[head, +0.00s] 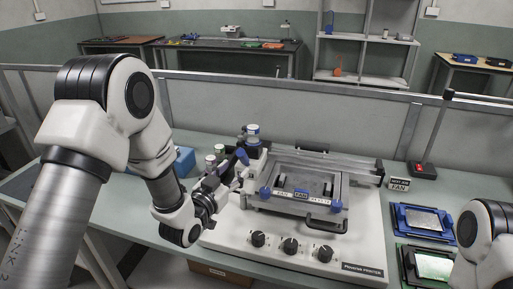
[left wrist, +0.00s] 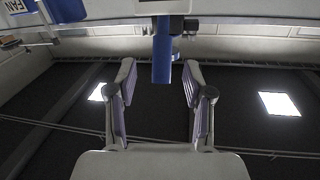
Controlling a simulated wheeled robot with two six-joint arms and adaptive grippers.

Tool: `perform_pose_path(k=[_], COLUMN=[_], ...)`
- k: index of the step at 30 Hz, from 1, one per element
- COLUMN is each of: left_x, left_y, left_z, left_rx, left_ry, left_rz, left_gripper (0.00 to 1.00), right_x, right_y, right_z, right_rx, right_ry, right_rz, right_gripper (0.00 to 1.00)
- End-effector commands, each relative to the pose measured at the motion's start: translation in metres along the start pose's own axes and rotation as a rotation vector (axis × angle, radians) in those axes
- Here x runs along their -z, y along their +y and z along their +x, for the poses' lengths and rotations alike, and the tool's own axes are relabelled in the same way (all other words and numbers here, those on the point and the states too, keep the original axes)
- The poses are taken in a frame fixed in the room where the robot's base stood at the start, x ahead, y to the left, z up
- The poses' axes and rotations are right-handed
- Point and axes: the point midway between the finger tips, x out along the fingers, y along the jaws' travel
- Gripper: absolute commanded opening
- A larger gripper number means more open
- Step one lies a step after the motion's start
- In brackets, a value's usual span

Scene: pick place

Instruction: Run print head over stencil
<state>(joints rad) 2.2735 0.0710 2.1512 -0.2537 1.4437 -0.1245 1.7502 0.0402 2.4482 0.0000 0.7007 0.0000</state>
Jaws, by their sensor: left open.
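The white stencil printer (head: 286,252) stands on the bench, with the metal stencil frame (head: 318,208) on top. The print head (head: 256,151) is at the left end of the frame and has a blue handle (head: 242,157). My left gripper (head: 236,178) is at the left of the printer, close to this handle. In the left wrist view my left gripper (left wrist: 158,72) is open, and the blue handle (left wrist: 162,62) shows between its fingertips. I cannot tell whether the fingers touch it. My right arm shows at the lower right; its gripper is out of view.
A blue tray (head: 398,222) and a green tray (head: 406,262) lie right of the printer. A black-and-red device (head: 423,171) stands behind them. A blue box (head: 184,162) is behind my left arm. A grey partition (head: 270,113) runs behind the bench.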

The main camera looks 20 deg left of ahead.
Motion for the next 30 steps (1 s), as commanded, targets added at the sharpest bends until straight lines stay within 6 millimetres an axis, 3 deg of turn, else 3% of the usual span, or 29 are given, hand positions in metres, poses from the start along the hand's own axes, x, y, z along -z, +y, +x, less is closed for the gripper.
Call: perform_pose_path(k=[5, 14, 23, 27, 30], left_x=[0.002, 0.002, 0.000, 0.000, 0.000], left_y=[0.000, 0.000, 0.000, 0.000, 0.000], left_z=[0.019, 0.071, 0.077, 0.077, 0.077], left_rx=[-0.001, 0.000, 0.001, 0.000, 0.000], left_ry=[0.000, 0.000, -0.002, -0.002, -0.002], left_rz=[0.002, 0.000, -0.001, -0.001, -0.001], left_gripper=[0.52, 0.52, 0.52, 0.02, 0.00], right_x=[-0.002, -0.001, -0.001, -0.001, -0.001], right_y=[0.000, 0.000, 0.000, 0.000, 0.000], right_z=[-0.007, -0.019, -0.019, -0.019, -0.019], right_rx=[0.000, 0.000, 0.000, 0.000, 0.000], right_ry=[-0.004, -0.003, -0.003, -0.003, -0.003], right_rz=[0.000, 0.000, 0.000, 0.000, 0.000], right_gripper=[0.40, 0.40, 0.40, 0.40, 0.40])
